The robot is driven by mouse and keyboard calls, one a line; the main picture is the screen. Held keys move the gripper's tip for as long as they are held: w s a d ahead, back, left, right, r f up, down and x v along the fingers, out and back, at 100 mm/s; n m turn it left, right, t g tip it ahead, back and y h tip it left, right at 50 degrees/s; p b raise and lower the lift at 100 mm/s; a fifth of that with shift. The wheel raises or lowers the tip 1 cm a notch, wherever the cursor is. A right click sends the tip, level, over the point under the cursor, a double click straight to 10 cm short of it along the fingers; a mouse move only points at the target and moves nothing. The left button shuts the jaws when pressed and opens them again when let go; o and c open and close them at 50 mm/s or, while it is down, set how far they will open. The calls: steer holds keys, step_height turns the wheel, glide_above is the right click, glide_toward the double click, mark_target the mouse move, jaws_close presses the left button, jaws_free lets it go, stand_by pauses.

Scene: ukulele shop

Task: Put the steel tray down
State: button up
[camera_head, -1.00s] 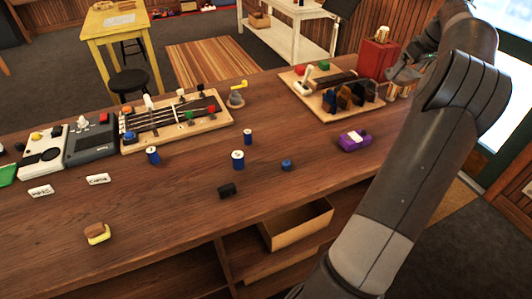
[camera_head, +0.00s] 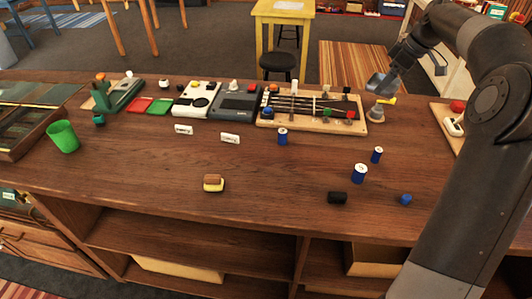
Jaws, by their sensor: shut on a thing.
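My gripper (camera_head: 392,72) is at the upper right, above the far edge of the counter (camera_head: 270,170). It is shut on a small grey metallic piece, which looks like the steel tray (camera_head: 378,84). The tray appears tilted and raised off the counter, just above a small grey stand with a yellow lever (camera_head: 376,112). The fingers are small and partly hidden by the wrist, so the exact grip is unclear.
A wooden board with strings and knobs (camera_head: 311,110) lies left of the gripper. Blue cans (camera_head: 360,173), a black cylinder (camera_head: 337,198) and a sponge-like block (camera_head: 213,183) stand nearer. A green cup (camera_head: 63,136) is at left. The counter's middle left is clear.

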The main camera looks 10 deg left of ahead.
steer(key=s+a+n+g, duration=0.1)
steer(key=s+a+n, duration=0.2)
steer(key=a, duration=0.8)
steer(key=s+a+n+g, duration=0.1)
steer(key=s+a+n, duration=0.1)
steer(key=a, duration=0.9)
steer(key=s+a+n+g, duration=0.1)
steer(key=s+a+n, duration=0.2)
steer(key=a, duration=0.7)
steer(key=s+a+n+g, duration=0.2)
steer(key=s+a+n, duration=0.4)
steer(key=s+a, duration=1.1)
steer(key=shift+h, duration=0.4)
steer(key=a+f, duration=0.4)
steer(key=s+a+f, duration=0.1)
steer(key=a+f, duration=0.3)
steer(key=s+a+f, duration=0.1)
steer(key=a+f, duration=0.3)
steer(key=a, duration=0.1)
steer(key=shift+s, duration=0.1)
steer(key=shift+f, duration=2)
steer(key=shift+f, duration=0.1)
